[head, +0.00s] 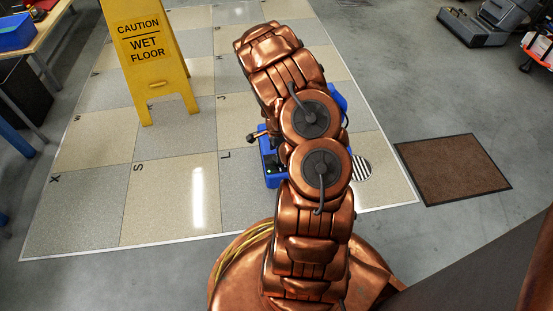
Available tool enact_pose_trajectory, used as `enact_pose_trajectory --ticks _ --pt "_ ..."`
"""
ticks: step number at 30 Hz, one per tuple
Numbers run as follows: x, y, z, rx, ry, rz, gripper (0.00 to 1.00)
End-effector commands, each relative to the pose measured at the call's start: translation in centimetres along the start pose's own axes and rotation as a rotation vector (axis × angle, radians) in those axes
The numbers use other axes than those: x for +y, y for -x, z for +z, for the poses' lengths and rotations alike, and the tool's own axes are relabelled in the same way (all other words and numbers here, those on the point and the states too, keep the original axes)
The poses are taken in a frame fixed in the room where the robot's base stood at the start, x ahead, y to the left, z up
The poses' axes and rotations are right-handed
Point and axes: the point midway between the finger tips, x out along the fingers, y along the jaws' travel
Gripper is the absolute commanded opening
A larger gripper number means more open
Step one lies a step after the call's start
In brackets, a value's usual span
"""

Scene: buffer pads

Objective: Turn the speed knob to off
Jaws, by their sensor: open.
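A blue machine (271,166) stands on the tiled floor area, mostly hidden behind my copper arm. Its left part shows dark parts on top, and more blue shows to the right of my arm. I cannot make out the speed knob or its setting. A small dark-tipped, brass-coloured piece sticks out left of my arm above the machine; I cannot tell what it belongs to. My gripper is not visible; my own arm links cover the area where it may be.
A yellow wet floor sign (150,62) stands at upper left. A round striped thing (363,168) lies right of my arm. A brown mat (453,170) lies further right. A table (38,32) with a blue bin (15,33) is at far left. Bare tiles lie left of the machine.

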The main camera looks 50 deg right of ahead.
Motion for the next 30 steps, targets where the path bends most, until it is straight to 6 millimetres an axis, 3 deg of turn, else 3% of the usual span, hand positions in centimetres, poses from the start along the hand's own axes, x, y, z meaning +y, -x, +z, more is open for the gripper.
enact_pose_trajectory --ticks 1,6,16,30 --pt "0.1 -1.2 0.0 0.0 0.0 0.002 0.59" --pt "0.0 -3.0 -0.1 0.002 0.0 -0.001 0.59" --pt "-0.1 -3.3 -0.1 0.002 0.001 -0.003 0.59" --pt "-0.1 -3.4 0.0 0.002 0.001 -0.002 0.1"
